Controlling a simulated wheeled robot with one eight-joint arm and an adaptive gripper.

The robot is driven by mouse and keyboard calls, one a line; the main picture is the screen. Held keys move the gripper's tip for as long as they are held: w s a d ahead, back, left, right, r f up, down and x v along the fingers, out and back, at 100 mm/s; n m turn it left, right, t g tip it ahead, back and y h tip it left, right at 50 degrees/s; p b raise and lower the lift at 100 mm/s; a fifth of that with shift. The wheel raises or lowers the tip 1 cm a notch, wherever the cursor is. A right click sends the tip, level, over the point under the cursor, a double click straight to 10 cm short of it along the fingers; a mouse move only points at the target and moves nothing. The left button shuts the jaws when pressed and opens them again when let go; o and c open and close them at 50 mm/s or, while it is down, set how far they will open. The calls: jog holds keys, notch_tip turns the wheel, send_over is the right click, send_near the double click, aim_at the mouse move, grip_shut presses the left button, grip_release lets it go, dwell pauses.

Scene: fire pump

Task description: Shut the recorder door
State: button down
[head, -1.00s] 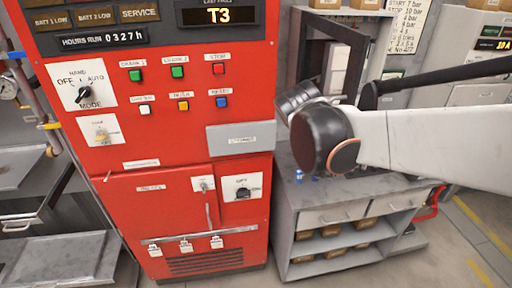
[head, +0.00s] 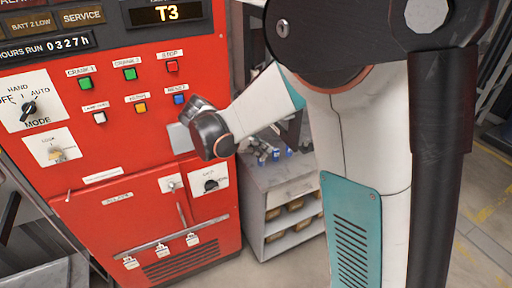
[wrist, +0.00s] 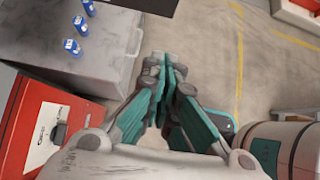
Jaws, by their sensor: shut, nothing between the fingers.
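The red pump cabinet fills the left of the head view. Its lower front holds a red panel (head: 115,212) below a small white label; I take this to be the recorder door, and cannot tell how far it stands open. The black wrist part of my arm is in front of the cabinet's right side, hiding part of a grey plate. My gripper's fingers are not clear there. In the wrist view my gripper (wrist: 164,62) is shut and empty, pointing over the floor beside the red cabinet corner (wrist: 35,105); the door cannot be made out there.
A grey bench (head: 275,178) with small blue items on top stands right of the cabinet; it also shows in the wrist view (wrist: 110,55). A black selector knob (head: 211,185) and hanging padlocks (head: 162,249) sit on the cabinet front.

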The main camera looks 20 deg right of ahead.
jog(key=d+f+b, duration=0.1)
jog(key=d+f, duration=0.2)
jog(key=d, duration=0.4)
jog(key=shift+w+d+f+b, duration=0.15)
jog(key=shift+d+f+b, duration=0.15)
jog(key=shift+d+f, duration=0.1)
